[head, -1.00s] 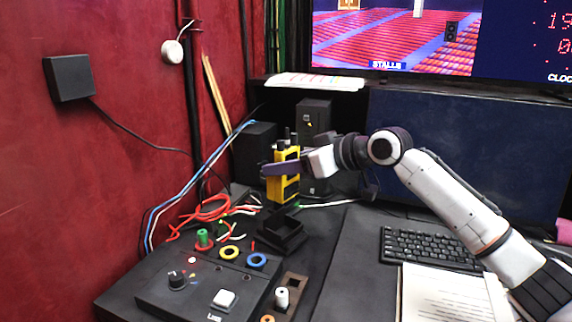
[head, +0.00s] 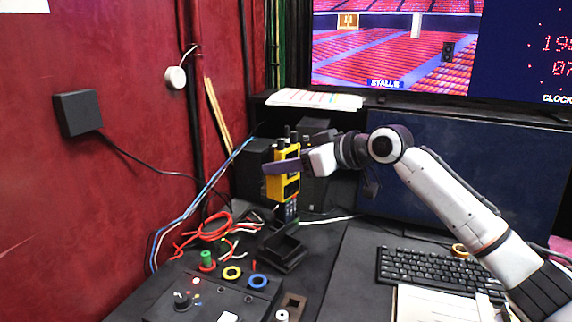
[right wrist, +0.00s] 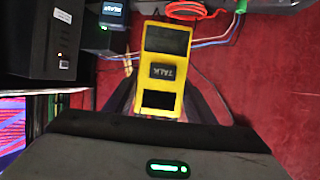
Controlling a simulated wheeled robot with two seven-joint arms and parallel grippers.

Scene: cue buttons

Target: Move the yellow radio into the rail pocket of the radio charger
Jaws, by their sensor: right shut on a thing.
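The yellow radio (head: 284,178) is upright in my right gripper (head: 283,168), whose dark fingers close across its body. In the right wrist view the radio (right wrist: 161,70) shows its dark screen and TALK label between the fingers. A small dark device (head: 287,210) with coloured marks shows just below the radio. A black open-topped holder (head: 283,252) stands in front of it on the desk and looks empty. I cannot tell which of these is the radio charger, and no rail pocket can be made out. My left gripper is not in view.
Red and white cables (head: 212,228) lie left of the holder. A control panel (head: 205,300) with a green post and coloured rings is at the front. Black speaker boxes (head: 255,160) stand behind the radio. A keyboard (head: 425,268) lies right, under my arm.

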